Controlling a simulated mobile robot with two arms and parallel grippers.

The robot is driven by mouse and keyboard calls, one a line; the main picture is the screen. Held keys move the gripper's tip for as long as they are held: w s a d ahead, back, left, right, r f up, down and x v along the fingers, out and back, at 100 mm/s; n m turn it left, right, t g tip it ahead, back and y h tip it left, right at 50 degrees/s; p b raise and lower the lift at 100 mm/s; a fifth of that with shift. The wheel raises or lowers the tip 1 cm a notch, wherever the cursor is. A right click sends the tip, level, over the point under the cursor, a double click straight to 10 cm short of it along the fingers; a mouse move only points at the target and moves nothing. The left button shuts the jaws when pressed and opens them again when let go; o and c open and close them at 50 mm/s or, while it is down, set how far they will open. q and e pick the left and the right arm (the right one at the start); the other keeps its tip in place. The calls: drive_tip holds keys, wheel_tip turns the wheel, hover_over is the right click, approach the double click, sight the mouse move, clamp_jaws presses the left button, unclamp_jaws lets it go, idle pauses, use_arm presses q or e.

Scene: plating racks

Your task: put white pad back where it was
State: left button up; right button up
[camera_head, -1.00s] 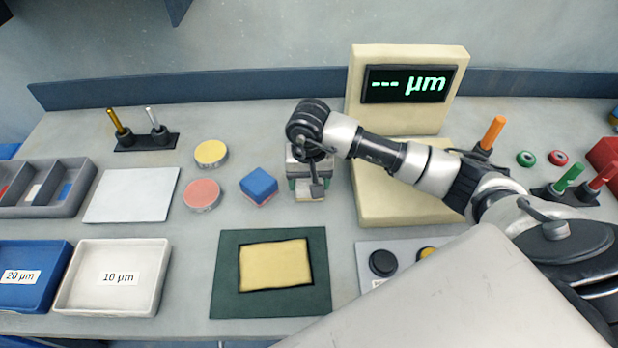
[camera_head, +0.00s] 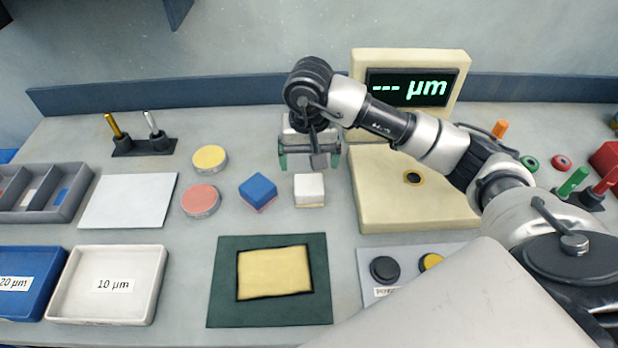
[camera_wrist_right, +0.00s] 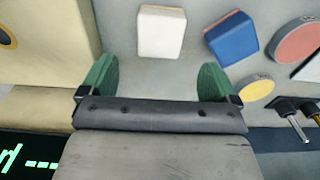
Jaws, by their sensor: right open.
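The white pad (camera_head: 309,188), a small white block with a tan underside, rests on the grey table to the right of the blue pad. In the right wrist view the white pad (camera_wrist_right: 161,33) lies just beyond the fingertips, apart from them. My right gripper (camera_head: 310,160) is open and empty, above and behind the white pad. Its green fingers (camera_wrist_right: 155,75) are spread wide in the right wrist view. My left gripper is in neither view.
The blue pad (camera_head: 258,191) sits left of the white pad, with a pink disc (camera_head: 201,200) and yellow disc (camera_head: 210,158) further left. The cream gauge (camera_head: 412,215) stands at right. A green-framed mat (camera_head: 225,285) lies in front. Table between white pad and mat is clear.

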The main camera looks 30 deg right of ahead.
sight(309, 184)
drive_tip(key=shift+r, duration=1.95)
